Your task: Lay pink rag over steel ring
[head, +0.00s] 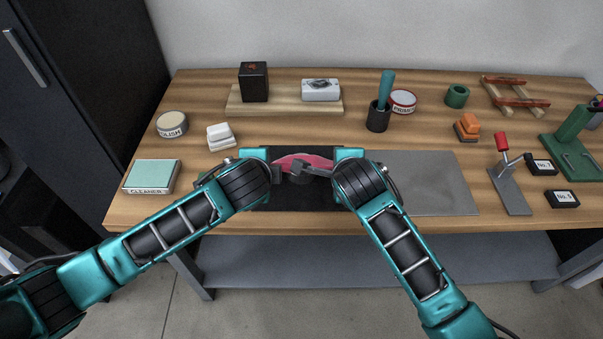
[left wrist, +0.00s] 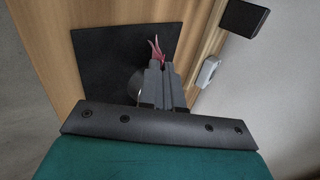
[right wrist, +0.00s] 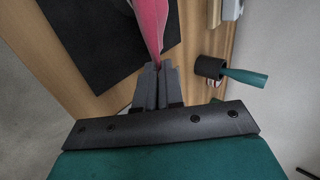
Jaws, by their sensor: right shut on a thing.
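The pink rag (head: 303,160) is stretched between my two grippers above a black mat (head: 320,199) in the head view. My left gripper (left wrist: 155,66) has its fingers together with folds of the rag (left wrist: 158,50) at the tips. My right gripper (right wrist: 158,66) is shut on the other end of the rag (right wrist: 153,22). A rounded grey shape, apparently the steel ring (left wrist: 134,86), shows partly behind my left fingers over the mat. The rag and grippers hide most of it. I cannot tell whether the rag touches it.
A grey plate (head: 440,185) lies right of the mat. A cleaner box (head: 152,175), white blocks (head: 221,136) and a round tin (head: 172,123) stand at the left. A dark cup (head: 378,117) with a teal handle stands behind. A red-knobbed lever stand (head: 511,190) is at the right.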

